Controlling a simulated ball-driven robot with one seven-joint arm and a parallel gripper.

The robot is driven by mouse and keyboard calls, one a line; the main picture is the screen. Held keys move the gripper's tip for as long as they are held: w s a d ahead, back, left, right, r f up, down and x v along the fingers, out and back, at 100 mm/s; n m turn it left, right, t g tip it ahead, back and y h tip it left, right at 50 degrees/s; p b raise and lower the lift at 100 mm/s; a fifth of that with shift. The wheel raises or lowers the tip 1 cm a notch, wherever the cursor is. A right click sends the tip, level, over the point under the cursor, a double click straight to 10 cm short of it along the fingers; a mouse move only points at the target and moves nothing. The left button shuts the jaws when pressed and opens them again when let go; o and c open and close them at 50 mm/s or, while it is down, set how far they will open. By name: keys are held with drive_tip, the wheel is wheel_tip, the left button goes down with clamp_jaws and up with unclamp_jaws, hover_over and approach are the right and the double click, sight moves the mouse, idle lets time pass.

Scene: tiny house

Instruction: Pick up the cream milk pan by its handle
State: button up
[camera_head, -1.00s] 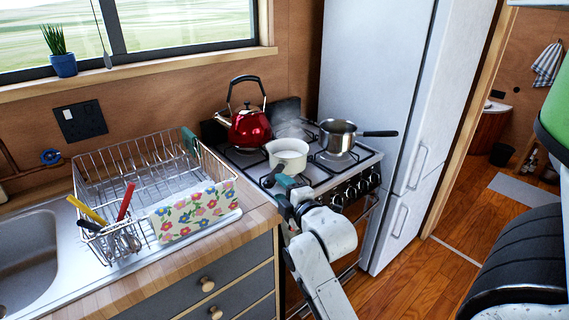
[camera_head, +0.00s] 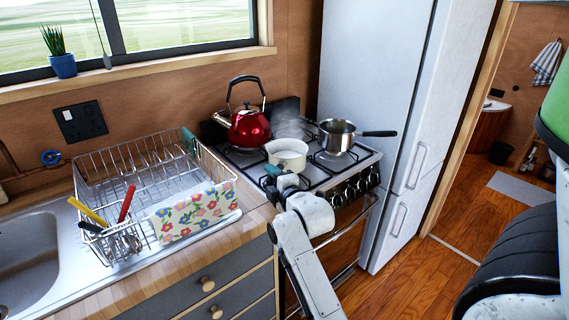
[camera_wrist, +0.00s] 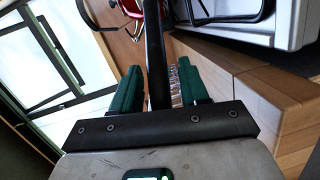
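The cream milk pan (camera_head: 287,148) sits upright on the front left of the stove, with steam above it. Its handle is mostly hidden behind my gripper (camera_head: 275,174) in the head view. In the wrist view, a dark handle (camera_wrist: 155,50) runs between the two green fingers of my gripper (camera_wrist: 158,80). The fingers stand apart, one on each side of the handle, with a narrow gap visible on the right side. The pan's body is not clearly visible in the wrist view.
A red kettle (camera_head: 250,126) stands behind the pan, and a steel saucepan (camera_head: 337,136) with a black handle stands to its right. A wire dish rack (camera_head: 150,165) is on the counter at left. A tall fridge (camera_head: 372,70) stands right of the stove.

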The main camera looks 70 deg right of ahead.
clamp_jaws()
idle(0.3)
drive_tip(key=shift+r, duration=0.1)
drive_tip(key=shift+r, duration=0.1)
